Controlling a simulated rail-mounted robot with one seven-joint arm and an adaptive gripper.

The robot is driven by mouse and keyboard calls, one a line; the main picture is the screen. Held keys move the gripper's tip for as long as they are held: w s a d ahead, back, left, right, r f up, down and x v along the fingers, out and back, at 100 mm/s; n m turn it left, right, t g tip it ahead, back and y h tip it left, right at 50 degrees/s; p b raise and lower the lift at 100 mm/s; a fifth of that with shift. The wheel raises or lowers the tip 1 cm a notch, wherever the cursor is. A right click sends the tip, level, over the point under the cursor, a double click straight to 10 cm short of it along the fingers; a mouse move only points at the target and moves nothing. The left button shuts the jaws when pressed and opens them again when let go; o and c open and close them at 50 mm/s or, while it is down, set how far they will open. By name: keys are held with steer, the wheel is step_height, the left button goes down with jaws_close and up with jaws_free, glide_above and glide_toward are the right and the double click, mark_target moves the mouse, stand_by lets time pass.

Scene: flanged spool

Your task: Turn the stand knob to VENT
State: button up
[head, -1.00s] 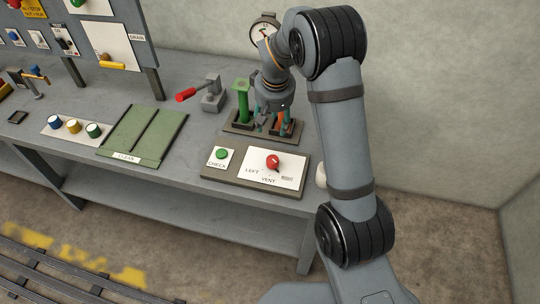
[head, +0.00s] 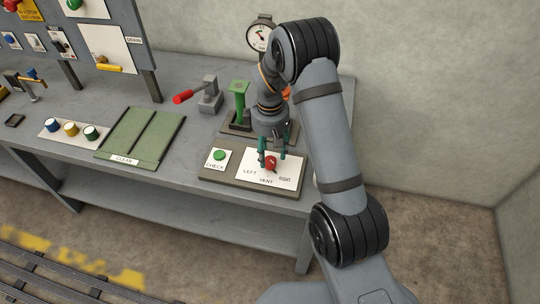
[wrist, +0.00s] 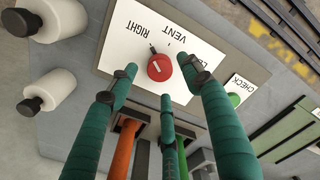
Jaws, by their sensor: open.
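The red knob (head: 271,163) sits on a white plate (head: 245,176) marked LEFT, VENT and RIGHT, on a dark stand near the bench's front edge. The knob also shows in the wrist view (wrist: 160,67); a dark pointer at its edge appears to face the RIGHT side, away from VENT. My gripper (head: 273,160) is above the plate, pointing down, with its green fingers apart. In the wrist view my three fingertips (wrist: 160,78) are spread beside and below the knob, holding nothing. I cannot tell whether any finger touches it.
A green CHECK button (head: 219,155) is left of the knob plate. Behind are a green post (head: 240,100) on a dark base and a red-handled lever (head: 183,97). A green CLEAN panel (head: 140,133) lies left. White cylinders with black ends (wrist: 50,92) show in the wrist view.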

steer(key=shift+f, duration=1.25)
steer(key=shift+c, duration=1.1)
steer(key=c, duration=0.9)
steer(key=shift+m, duration=0.3)
steer(key=shift+c, duration=0.2)
steer(key=shift+f+m+b, duration=0.15)
steer(key=shift+m+b, duration=0.45)
steer(key=shift+b, duration=0.2)
steer(key=m+b, duration=0.2)
steer(key=m, duration=0.1)
steer(key=shift+w+b, duration=0.1)
steer(key=shift+b, duration=0.2)
steer(key=m+b, duration=0.3)
steer(key=m, duration=0.3)
steer(key=shift+r, duration=0.2)
